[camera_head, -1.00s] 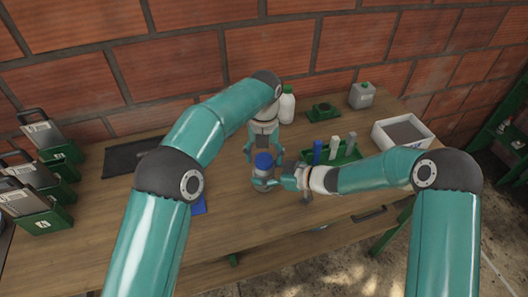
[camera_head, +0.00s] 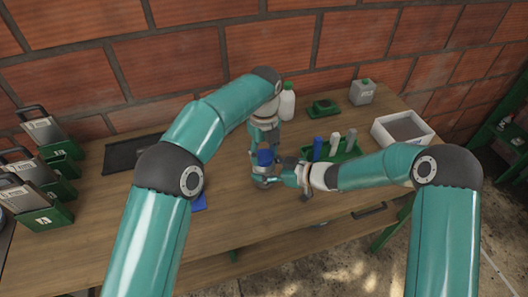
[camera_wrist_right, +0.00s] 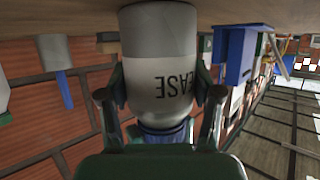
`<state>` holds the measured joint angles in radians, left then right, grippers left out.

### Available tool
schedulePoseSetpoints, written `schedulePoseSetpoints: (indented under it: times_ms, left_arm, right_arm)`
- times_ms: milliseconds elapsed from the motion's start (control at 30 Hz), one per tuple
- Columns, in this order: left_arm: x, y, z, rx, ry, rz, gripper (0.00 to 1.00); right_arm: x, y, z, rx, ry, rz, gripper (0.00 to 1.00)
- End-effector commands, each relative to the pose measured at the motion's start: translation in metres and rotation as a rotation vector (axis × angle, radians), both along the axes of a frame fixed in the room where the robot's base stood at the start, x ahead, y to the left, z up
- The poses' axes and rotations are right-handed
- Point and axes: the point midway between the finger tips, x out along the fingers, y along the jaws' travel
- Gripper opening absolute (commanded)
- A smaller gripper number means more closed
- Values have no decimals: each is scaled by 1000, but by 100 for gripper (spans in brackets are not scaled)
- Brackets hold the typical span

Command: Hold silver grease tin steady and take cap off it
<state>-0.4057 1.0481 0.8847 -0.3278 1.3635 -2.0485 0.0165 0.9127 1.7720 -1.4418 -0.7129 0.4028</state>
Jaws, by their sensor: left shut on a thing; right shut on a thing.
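The silver grease tin (camera_head: 263,182) stands upright on the wooden table, near the middle of the head view. Its blue cap (camera_head: 265,158) is on top. My left gripper (camera_head: 265,152) comes from above and is shut on the cap. My right gripper (camera_head: 268,178) comes from the right and is shut around the tin's body. In the right wrist view the tin (camera_wrist_right: 160,65) appears upside down with its lettering between the fingers of my right gripper (camera_wrist_right: 162,100). The blue cap (camera_wrist_right: 165,134) shows below it, partly hidden.
A green rack (camera_head: 345,153) with blue, white and grey pieces stands right of the tin. A white tray (camera_head: 402,130) is at right. A blue thing (camera_head: 200,202) is partly hidden by my left arm.

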Motion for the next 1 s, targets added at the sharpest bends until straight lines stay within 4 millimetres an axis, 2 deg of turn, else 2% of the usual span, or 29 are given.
schedulePoseSetpoints:
  times_ms: [1000]
  left_arm:
    - [0,0,2,-2,-2,2264,9]
  right_arm:
    - [-1,1,0,0,-1,3,0]
